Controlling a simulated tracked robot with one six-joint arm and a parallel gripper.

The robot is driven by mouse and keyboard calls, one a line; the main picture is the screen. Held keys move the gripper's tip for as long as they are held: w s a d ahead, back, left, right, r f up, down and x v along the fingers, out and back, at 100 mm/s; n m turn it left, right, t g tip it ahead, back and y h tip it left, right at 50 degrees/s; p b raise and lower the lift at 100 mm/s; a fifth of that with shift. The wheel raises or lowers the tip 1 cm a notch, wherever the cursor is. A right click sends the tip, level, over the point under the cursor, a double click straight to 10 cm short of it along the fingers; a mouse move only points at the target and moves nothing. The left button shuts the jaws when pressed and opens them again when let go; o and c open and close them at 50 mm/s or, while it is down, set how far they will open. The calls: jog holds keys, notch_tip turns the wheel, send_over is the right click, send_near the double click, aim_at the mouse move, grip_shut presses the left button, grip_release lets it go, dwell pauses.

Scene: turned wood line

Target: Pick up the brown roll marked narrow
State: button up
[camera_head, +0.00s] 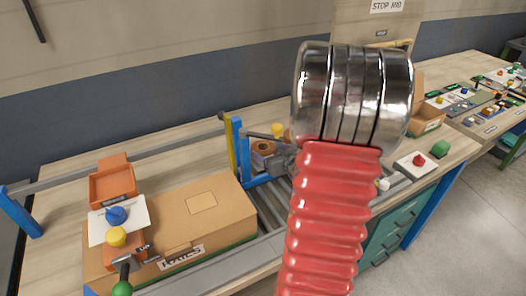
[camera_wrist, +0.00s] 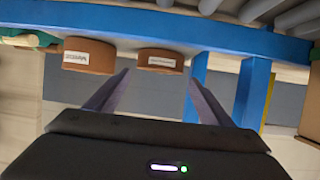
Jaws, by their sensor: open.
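In the wrist view two brown rolls with white labels show along the blue rail (camera_wrist: 225,37). The left brown roll (camera_wrist: 90,62) looks taller. The right brown roll (camera_wrist: 160,68) looks thinner. The print on both labels is too small to read surely, so I cannot tell which is marked narrow. My gripper (camera_wrist: 158,78) is open and empty, with the right roll between and beyond its fingertips, apparently untouched. In the head view a brown roll (camera_head: 263,147) shows behind the blue post; my red arm hides much of that area.
A large cardboard box (camera_head: 215,210) fills the left bench, beside an orange tray (camera_head: 112,185). A blue post (camera_head: 240,150) stands close to the rolls. Grey rollers (camera_head: 272,215) run beside the box. A white switch box with a red button (camera_head: 417,163) is at right.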

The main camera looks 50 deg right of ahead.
aim_at(260, 146)
jog(key=shift+x, duration=2.4)
jog(key=shift+s+f, duration=0.1)
jog(key=shift+f, duration=0.1)
jog(key=shift+c, duration=0.3)
jog(key=c, duration=0.8)
